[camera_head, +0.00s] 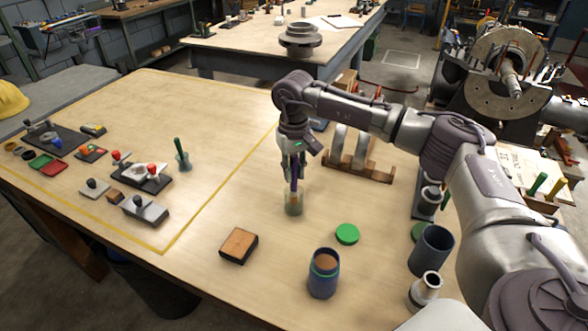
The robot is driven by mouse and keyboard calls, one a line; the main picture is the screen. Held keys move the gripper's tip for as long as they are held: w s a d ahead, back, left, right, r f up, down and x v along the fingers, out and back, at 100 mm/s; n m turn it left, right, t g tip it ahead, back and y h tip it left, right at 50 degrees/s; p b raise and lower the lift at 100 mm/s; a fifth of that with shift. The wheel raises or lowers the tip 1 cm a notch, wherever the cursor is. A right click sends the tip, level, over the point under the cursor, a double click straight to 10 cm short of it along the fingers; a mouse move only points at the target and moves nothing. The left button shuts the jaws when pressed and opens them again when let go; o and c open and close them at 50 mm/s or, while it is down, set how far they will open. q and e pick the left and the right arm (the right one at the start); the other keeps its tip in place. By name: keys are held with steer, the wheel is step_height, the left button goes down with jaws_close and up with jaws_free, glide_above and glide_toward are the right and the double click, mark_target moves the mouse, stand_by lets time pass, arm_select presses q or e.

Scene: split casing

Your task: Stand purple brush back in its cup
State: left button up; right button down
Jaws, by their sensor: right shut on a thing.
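My right gripper (293,165) points down over the middle of the table and is shut on the purple brush (294,183). The brush is upright. Its lower end is inside or directly behind a clear cup (293,206) standing on the table; the see-through wall makes it hard to tell how deep it sits. The gripper fingers are above the cup's rim. My left gripper does not show.
A brown-topped block (239,245), a blue jar (323,273) and a green disc (347,234) lie in front. A dark cup (431,250) stands at right, a wooden stand (358,172) behind. A green brush (182,154) stands in another cup at left.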

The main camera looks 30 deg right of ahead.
steer(key=c, duration=1)
jaws_free()
steer(key=shift+o, duration=0.2)
steer(key=shift+r, duration=0.15)
step_height(320, 180, up, 12)
steer(key=shift+f, duration=0.1)
